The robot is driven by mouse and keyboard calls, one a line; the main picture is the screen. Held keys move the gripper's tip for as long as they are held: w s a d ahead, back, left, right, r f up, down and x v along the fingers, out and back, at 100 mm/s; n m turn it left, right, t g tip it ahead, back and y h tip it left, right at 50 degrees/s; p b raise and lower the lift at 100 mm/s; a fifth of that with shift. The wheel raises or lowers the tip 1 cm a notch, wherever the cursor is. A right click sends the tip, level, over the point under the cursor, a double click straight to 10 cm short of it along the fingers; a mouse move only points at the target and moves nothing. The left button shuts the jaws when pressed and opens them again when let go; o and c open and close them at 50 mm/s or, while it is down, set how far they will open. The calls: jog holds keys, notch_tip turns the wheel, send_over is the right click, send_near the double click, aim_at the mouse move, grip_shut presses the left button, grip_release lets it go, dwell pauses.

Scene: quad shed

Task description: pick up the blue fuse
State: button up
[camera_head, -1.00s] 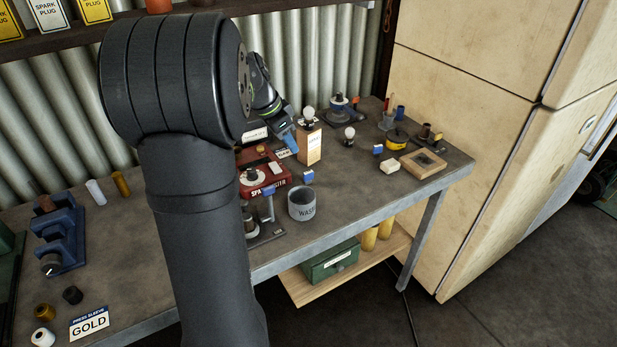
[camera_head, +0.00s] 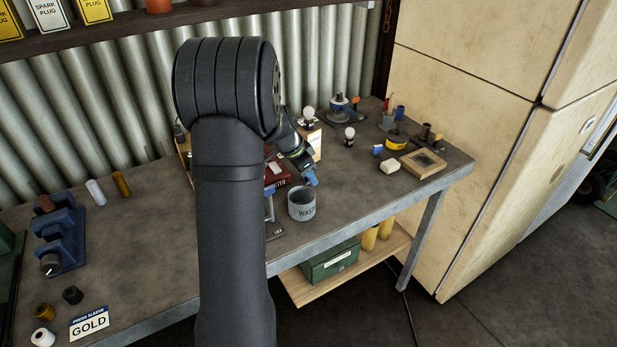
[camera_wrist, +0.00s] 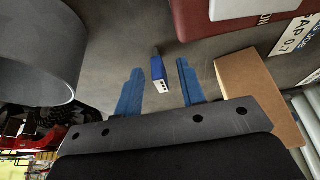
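In the wrist view a small blue fuse (camera_wrist: 157,69) with a pale end lies on the bench between the tips of my gripper's blue fingers (camera_wrist: 160,66). A gap shows on each side of it, so the gripper is open. The height of the fingertips over the bench is hard to judge. In the head view my gripper (camera_head: 310,177) points down between the waste cup and the tan box, and hides the fuse there. Another small blue piece (camera_head: 378,149) stands farther right on the bench.
The grey waste cup (camera_head: 302,205) is close by, and large at the wrist view's upper left (camera_wrist: 35,60). The red tester (camera_wrist: 195,22) and tan box (camera_wrist: 255,90) flank the fingers. A yellow tape roll (camera_head: 396,142) and wooden tray (camera_head: 424,164) are right.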

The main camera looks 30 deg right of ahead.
jog(key=shift+d+f, duration=0.2)
jog(key=shift+f, duration=0.3)
grip_shut()
jog(key=shift+r, duration=0.1)
